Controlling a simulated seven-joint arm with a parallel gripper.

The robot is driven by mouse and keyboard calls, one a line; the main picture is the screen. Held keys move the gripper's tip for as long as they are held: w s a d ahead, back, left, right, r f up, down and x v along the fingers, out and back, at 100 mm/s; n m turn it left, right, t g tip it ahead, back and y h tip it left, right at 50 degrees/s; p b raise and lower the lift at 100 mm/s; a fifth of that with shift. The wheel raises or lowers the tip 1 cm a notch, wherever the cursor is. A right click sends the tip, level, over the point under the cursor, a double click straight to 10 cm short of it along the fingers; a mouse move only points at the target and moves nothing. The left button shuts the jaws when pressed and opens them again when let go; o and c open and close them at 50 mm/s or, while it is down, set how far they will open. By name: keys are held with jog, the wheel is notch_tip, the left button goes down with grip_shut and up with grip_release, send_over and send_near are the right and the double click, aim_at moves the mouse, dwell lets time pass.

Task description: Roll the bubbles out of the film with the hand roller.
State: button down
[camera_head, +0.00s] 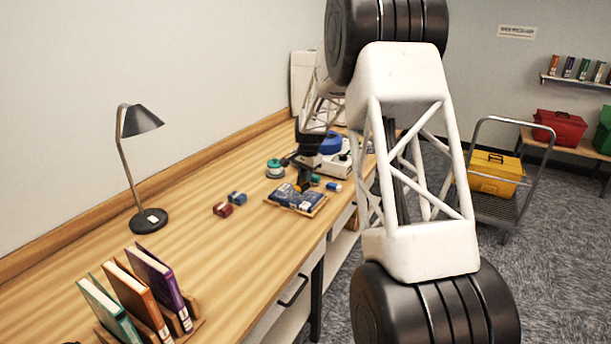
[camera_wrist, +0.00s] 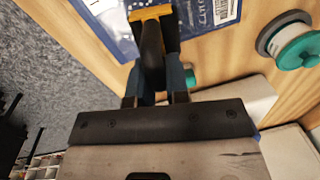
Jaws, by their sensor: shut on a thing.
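The blue printed film (camera_head: 297,198) lies on a small wooden board on the workbench. In the wrist view the film (camera_wrist: 212,10) shows at the top, with white print and a barcode label. My gripper (camera_wrist: 156,82) is shut on the dark handle of the hand roller (camera_wrist: 152,48), whose orange-yellow frame (camera_wrist: 150,13) reaches over the film. In the head view my gripper (camera_head: 306,172) is small, just above the film's far part. I cannot tell whether the roller touches the film. The roller's drum and any bubbles cannot be made out.
A lamp (camera_head: 149,220) and book rack stand farther left.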

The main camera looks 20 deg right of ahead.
jog(key=s+a+r, duration=0.1)
jog(key=s+r, duration=0.3)
jog(key=r, duration=0.1)
jog(key=shift+a+r, duration=0.15)
jog(key=shift+r, duration=0.25)
dwell(0.6)
